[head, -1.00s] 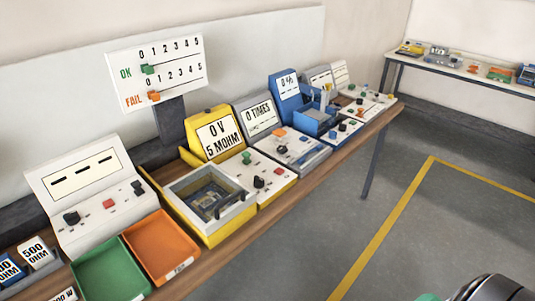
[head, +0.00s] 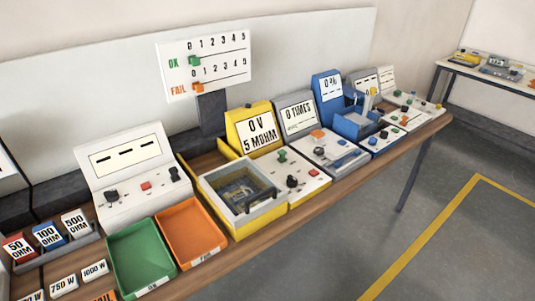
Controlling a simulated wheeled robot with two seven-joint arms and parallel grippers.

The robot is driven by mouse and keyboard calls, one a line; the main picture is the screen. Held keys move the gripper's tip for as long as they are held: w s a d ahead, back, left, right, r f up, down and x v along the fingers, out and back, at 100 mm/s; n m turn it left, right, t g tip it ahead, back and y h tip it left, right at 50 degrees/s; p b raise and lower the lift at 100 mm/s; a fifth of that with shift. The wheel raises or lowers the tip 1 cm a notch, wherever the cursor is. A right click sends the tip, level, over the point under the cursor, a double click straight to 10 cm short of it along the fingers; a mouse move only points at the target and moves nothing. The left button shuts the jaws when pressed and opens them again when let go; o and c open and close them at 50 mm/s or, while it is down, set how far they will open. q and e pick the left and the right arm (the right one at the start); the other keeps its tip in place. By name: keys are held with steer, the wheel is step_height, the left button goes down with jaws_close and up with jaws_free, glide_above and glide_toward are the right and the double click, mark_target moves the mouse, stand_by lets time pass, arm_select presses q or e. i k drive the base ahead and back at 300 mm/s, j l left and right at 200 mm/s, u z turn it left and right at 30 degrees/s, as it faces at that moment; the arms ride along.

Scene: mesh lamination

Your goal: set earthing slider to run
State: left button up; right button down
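No label marks an earthing slider, so I cannot tell which control it is. The yellow tester (head: 252,127) reads "0 V 5 MOHM"; its sloped white panel has a green knob (head: 282,156), a black knob (head: 292,181) and a red button (head: 313,172). Left of it, a white console (head: 127,160) shows three dashes. It has a black knob at left (head: 111,195), a red button (head: 146,186) and an upright black lever (head: 174,174) at right. Neither of my grippers is in view.
A grey-lidded yellow box (head: 240,188), a green tray (head: 142,258) and an orange tray (head: 190,234) stand along the bench front. Blocks marked in ohms (head: 48,236) are at left. A "0 TIMES" unit (head: 297,115) and blue unit (head: 329,88) are farther right. The floor (head: 420,240) is clear.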

mark_target(282, 153)
steer(key=i+l, duration=1.25)
steer(key=i, duration=0.05)
